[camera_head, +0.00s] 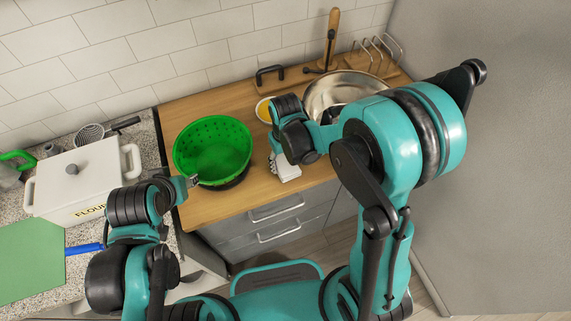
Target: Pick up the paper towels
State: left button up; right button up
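A small white object (287,172), possibly the paper towels, lies on the wooden counter to the right of the green colander. My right gripper (275,163) points down at its left and top side, and part of the object is hidden by it. I cannot tell whether the fingers touch it or how far apart they are. My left gripper (193,181) is at the front left rim of the green colander (212,145). It is small in view and its opening is unclear.
A metal bowl (335,90) stands behind my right arm, partly hidden. A small bowl with yellow contents (264,110) is beside it. A white flour container (75,180) and a green board (30,262) are at left. A grey wall or panel (500,150) bounds the right.

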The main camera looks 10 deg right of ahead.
aim_at(285, 163)
jog(key=shift+r, duration=0.1)
notch_tip(285, 163, up, 4)
jog(key=shift+r+p, duration=0.1)
jog(key=shift+p, duration=0.7)
jog(key=s+r+p, duration=0.3)
jog(key=s+r, duration=0.3)
jog(key=s, duration=0.5)
jog(key=shift+s+d+r, duration=0.2)
jog(key=shift+s+r, duration=0.1)
jog(key=shift+o, duration=0.7)
jog(key=shift+c, duration=1.4)
